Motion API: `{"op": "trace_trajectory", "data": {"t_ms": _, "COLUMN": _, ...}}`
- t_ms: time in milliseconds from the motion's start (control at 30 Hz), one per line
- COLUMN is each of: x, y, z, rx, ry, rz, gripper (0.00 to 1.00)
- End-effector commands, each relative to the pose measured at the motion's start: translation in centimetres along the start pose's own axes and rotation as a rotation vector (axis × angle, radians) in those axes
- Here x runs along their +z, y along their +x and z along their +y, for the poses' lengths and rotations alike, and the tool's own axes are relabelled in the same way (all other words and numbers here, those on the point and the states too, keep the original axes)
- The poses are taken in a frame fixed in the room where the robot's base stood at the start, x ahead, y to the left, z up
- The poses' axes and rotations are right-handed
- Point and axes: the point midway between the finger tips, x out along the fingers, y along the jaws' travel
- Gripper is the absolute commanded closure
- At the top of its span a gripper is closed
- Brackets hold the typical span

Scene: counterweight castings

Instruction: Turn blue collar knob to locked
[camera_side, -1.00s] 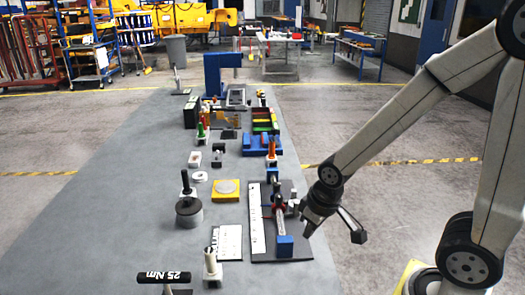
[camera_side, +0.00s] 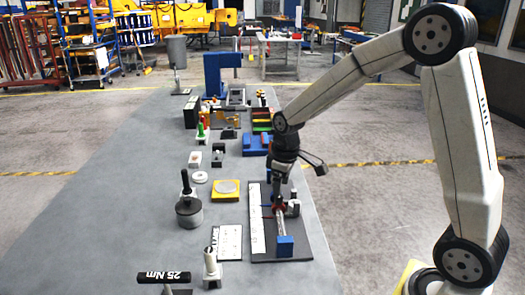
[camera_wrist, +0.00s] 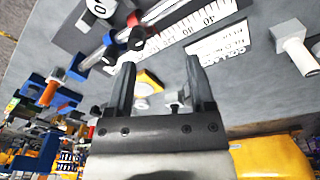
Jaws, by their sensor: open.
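A rod fixture lies on a dark plate (camera_side: 310,238) on the table, with a blue end block (camera_side: 285,246) at its near end. In the wrist view, a blue collar (camera_wrist: 108,38) and a red collar (camera_wrist: 133,18) sit on the rod, with small black knobs beside them. I cannot read whether the blue collar's knob is at locked. My gripper (camera_side: 278,201) points down over the rod in the side view and hides part of the fixture. In the wrist view its two fingers (camera_wrist: 160,63) are apart with nothing held between them; the collars are beyond the left fingertip.
A white scale (camera_side: 256,220) runs along the rod. The left of the table is clear.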

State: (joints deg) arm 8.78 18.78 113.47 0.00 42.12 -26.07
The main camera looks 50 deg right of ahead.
Motion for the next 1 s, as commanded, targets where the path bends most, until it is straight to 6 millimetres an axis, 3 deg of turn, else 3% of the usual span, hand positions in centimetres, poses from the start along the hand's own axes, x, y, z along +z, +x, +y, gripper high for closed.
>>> {"op": "trace_trajectory", "data": {"t_ms": 200, "x": -2.8, "y": -0.2, "z": 4.4, "rx": -0.021, "ry": -0.106, "rz": -0.044, "gripper": 0.31}}
{"op": "trace_trajectory", "data": {"t_ms": 433, "x": -4.3, "y": -0.5, "z": 7.7, "rx": -0.045, "ry": -0.192, "rz": -0.075, "gripper": 0.31}}
{"op": "trace_trajectory", "data": {"t_ms": 600, "x": -4.6, "y": -0.6, "z": 8.5, "rx": -0.053, "ry": -0.220, "rz": -0.084, "gripper": 0.31}}
{"op": "trace_trajectory", "data": {"t_ms": 1000, "x": -4.6, "y": 0.2, "z": 8.6, "rx": -0.054, "ry": -0.222, "rz": -0.084, "gripper": 0.31}}
